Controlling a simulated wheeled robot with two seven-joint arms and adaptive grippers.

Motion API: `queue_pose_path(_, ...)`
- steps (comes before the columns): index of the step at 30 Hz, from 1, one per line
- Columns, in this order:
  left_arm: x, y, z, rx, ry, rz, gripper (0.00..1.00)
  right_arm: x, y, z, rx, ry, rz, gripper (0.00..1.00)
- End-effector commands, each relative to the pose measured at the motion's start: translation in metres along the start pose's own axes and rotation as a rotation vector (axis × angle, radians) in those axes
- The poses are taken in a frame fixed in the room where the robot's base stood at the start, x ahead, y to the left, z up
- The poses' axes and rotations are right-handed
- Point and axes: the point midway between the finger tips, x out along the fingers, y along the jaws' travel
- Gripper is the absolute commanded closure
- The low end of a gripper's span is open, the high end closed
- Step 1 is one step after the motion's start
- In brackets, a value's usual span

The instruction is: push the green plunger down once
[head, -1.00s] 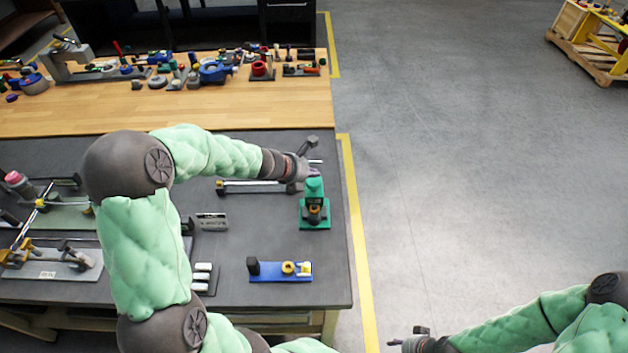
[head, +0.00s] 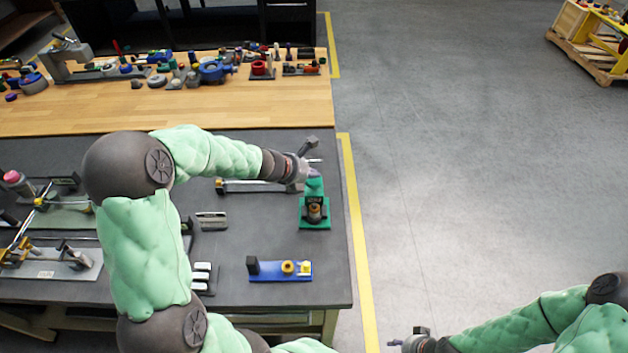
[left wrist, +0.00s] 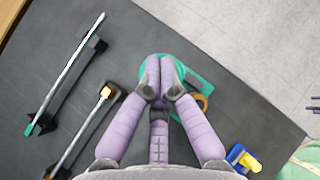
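The green plunger (head: 315,187) stands on a green base (head: 315,224) near the right edge of the dark mat. In the left wrist view its round green top (left wrist: 148,66) is partly hidden under my fingers. My left gripper (head: 309,172) is at the top of the plunger. Its purple fingertips (left wrist: 159,72) are together with nothing between them, over the green top. Whether they touch it I cannot tell. My right gripper (head: 396,343) is low at the bottom of the head view, beyond the table's right edge, too small to read.
A blue fixture (head: 281,272) lies in front of the green base. A grey rail fixture (head: 250,187) lies behind and left of it. Other fixtures (head: 50,262) fill the left side.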

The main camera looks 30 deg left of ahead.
Motion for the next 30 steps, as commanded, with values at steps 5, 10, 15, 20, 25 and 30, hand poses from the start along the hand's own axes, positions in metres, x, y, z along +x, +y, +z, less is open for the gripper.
queue_pose_path(5,0.0004,0.0003,-0.0004,0.0,0.0,0.0,1.0,0.0005,0.0002,0.0,0.0,0.0,0.0,0.6)
queue_pose_path(10,0.0004,0.0003,-0.0004,0.0,0.0,0.0,1.0,0.0005,0.0002,0.0,0.0,0.0,0.0,0.6)
queue_pose_path(15,0.0013,0.0006,-0.0012,0.0,0.0,0.0,1.0,0.0017,0.0006,-0.0001,0.0,0.0,0.0,0.6)
queue_pose_path(20,0.0026,0.0011,-0.0024,0.0,0.0,0.0,1.0,0.0033,0.0012,-0.0002,0.0,0.0,0.0,0.6)
queue_pose_path(25,0.0038,0.0016,-0.0036,0.0,0.0,0.0,1.0,0.0049,0.0017,-0.0002,0.0,0.0,0.0,0.6)
queue_pose_path(30,0.0051,0.0021,-0.0049,0.0,0.0,0.0,1.0,0.0064,0.0023,-0.0002,0.0,0.0,0.0,0.6)
